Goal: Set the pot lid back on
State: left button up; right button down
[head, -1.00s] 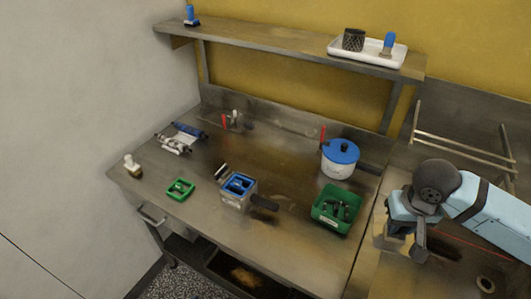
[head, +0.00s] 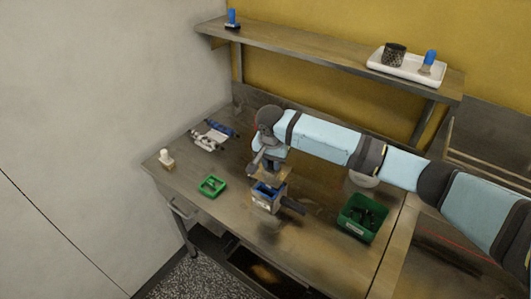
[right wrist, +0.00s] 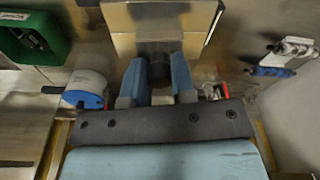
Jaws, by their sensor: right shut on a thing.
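My right gripper (head: 271,165) is shut on the dark knob (right wrist: 160,52) of a square tan-metallic plate, which looks like the lid (right wrist: 122,45). In the head view the lid (head: 277,178) is just above the square metal pot (head: 260,203), which has blue inside and a dark handle (head: 293,207). I cannot tell whether lid and pot touch. The lid hides part of the pot in the head view and most of it in the right wrist view. My left gripper is not in view.
A white pot (head: 362,180) with a blue lid (right wrist: 82,100) stands behind my right arm. A green bin (head: 360,220) is at right, a small green tray (head: 212,186) at left. Rolls (head: 207,141) and a brush (head: 166,159) lie farther left. A shelf (head: 320,47) runs above.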

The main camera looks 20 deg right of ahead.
jog(key=shift+w+a+m, duration=0.15)
jog(key=shift+w+m, duration=0.15)
jog(key=shift+w, duration=0.25)
jog(key=shift+w+f, duration=0.1)
jog(key=shift+w, duration=0.05)
jog(key=shift+p, duration=0.35)
jog(key=shift+f+b, duration=0.4)
jog(key=shift+f, duration=2.7)
jog(key=shift+p, duration=0.35)
jog(key=shift+f, duration=0.4)
